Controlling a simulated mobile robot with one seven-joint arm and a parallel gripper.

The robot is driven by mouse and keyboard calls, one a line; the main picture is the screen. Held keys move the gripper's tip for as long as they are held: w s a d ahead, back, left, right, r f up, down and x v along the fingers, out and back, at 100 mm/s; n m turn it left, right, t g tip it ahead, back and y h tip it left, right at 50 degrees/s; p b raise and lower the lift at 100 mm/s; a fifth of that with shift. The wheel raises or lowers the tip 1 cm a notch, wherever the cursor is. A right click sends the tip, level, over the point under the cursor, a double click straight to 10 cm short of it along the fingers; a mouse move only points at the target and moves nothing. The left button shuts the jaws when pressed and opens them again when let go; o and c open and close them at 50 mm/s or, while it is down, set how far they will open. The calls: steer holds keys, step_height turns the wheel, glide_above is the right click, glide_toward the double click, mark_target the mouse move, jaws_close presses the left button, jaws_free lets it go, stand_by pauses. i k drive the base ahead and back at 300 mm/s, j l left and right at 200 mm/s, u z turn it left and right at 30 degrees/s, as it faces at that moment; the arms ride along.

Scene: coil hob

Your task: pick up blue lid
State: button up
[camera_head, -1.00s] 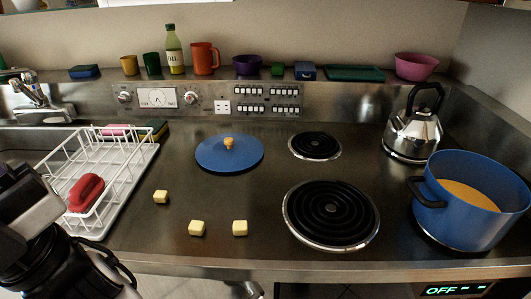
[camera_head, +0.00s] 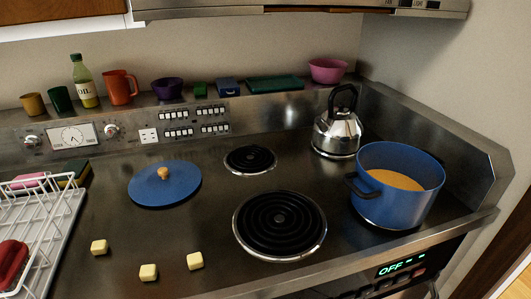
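The blue lid (camera_head: 165,188) lies flat on the steel worktop, left of the coil burners, with its wooden knob (camera_head: 163,173) pointing up. Nothing covers it. The blue pot (camera_head: 398,208) stands at the right without a lid, with an orange-yellow content (camera_head: 396,180) inside. My gripper is not in this view, so its state does not show.
Three yellow cubes, one of them (camera_head: 148,272), lie in front of the lid. Two coil burners (camera_head: 280,224) are to its right, and a steel kettle (camera_head: 337,135) stands behind the pot. A white dish rack (camera_head: 62,220) is at the left.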

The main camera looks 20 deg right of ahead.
mark_target(165, 183)
steer(key=k+z, duration=0.1)
steer(key=z, duration=0.75)
steer(key=i+z, duration=0.1)
steer(key=z, duration=0.45)
steer(key=u, duration=1.4)
steer(key=k+j+u, duration=0.15)
steer(key=k+j, duration=0.25)
steer(key=i, duration=0.95)
